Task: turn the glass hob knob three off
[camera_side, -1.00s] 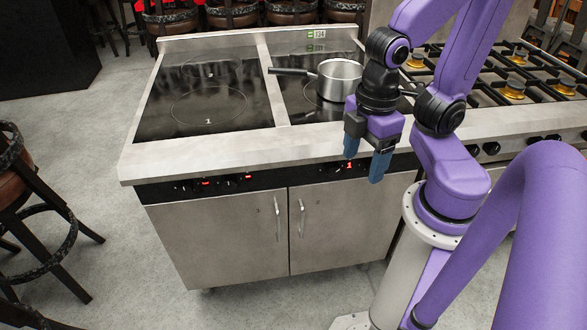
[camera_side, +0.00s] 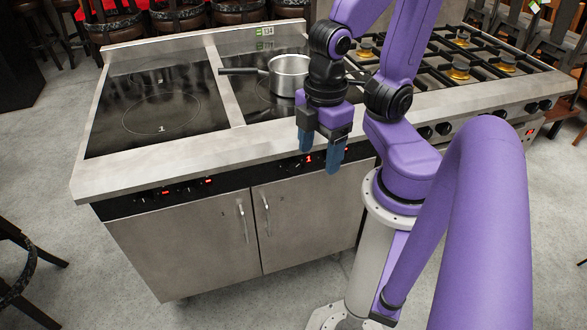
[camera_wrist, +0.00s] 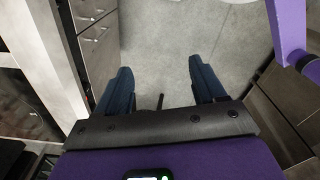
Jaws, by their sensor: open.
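The glass hob (camera_side: 160,112) has two dark panes, the left one marked 1. Its black control strip (camera_side: 240,178) runs along the cabinet front with small knobs and red displays. The left displays (camera_side: 208,181) are small; a lit "1" (camera_side: 308,158) glows by a knob (camera_side: 295,165) near my gripper. Knob numbers are too small to read. My gripper (camera_side: 320,160) is open and empty, fingers pointing down in front of the strip's right part, partly hiding it. In the wrist view, both blue fingers (camera_wrist: 160,88) are apart with nothing between them.
A steel saucepan (camera_side: 288,78) stands on the right pane, close behind my gripper. A gas range (camera_side: 455,65) with black knobs is at right. Cabinet doors with handles (camera_side: 243,220) are below the strip. Grey floor (camera_wrist: 175,40) is clear beneath the fingers.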

